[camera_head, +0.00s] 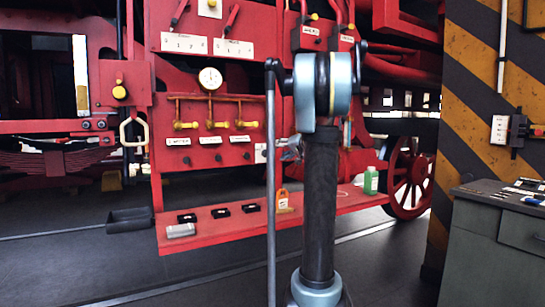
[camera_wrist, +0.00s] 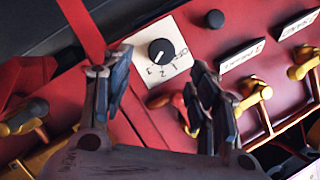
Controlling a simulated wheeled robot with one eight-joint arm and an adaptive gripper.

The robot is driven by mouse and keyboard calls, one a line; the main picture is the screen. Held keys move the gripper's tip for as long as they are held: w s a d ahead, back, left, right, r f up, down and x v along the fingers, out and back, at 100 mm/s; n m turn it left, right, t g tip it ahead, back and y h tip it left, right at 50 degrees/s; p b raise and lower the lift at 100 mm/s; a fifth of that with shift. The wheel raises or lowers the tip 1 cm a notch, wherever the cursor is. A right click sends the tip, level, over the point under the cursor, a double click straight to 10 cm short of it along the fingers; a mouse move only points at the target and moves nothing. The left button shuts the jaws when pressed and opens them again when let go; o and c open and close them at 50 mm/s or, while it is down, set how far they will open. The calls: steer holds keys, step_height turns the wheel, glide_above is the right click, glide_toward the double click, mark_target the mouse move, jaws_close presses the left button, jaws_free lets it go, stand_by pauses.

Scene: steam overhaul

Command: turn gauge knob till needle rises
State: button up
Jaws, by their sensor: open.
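A round white gauge (camera_head: 210,78) sits on the red panel in the head view; its needle is too small to read. A black knob (camera_wrist: 161,51) with a light pointer mark stands on a white plate (camera_wrist: 150,72) with numbers in the wrist view. A white plate (camera_head: 260,152) low on the panel in the head view is partly hidden by my arm. My gripper (camera_wrist: 160,80) is open and empty, its two fingers apart. The knob shows beyond and between the fingertips, with no visible contact. In the head view my arm hides most of the gripper.
Yellow-handled valves (camera_head: 217,125) sit under the gauge, above white labels. Similar yellow handles (camera_wrist: 255,92) lie right of my gripper in the wrist view. A red shelf (camera_head: 225,230) below bears small black boxes, an orange bottle (camera_head: 282,199) and a green bottle (camera_head: 371,181).

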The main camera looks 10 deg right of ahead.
steer(key=v, duration=0.3)
steer(key=shift+s, duration=0.1)
steer(key=s+a+f+n+g+h, duration=0.1)
steer(key=s+a+f+g, duration=0.1)
steer(key=s+a+f, duration=0.45)
steer(key=s+a+f+g, duration=0.15)
steer(key=s+f, duration=0.25)
steer(key=s, duration=0.5)
steer(key=s+a+f+n+g+h, duration=0.1)
steer(key=s+a+f+g, duration=0.3)
steer(key=s, duration=0.4)
steer(key=s+d+f+g+h, duration=0.1)
steer(key=s+d+f+h, duration=0.1)
steer(key=s+f, duration=0.8)
steer(key=s+d+f+g+h, duration=0.1)
steer(key=s+d+f+h, duration=0.2)
steer(key=s+f, duration=0.7)
steer(key=s+h, duration=0.1)
steer(key=s, duration=0.2)
steer(key=shift+s, duration=0.2)
steer(key=shift+d+f+g, duration=0.1)
steer(key=shift+g, duration=0.15)
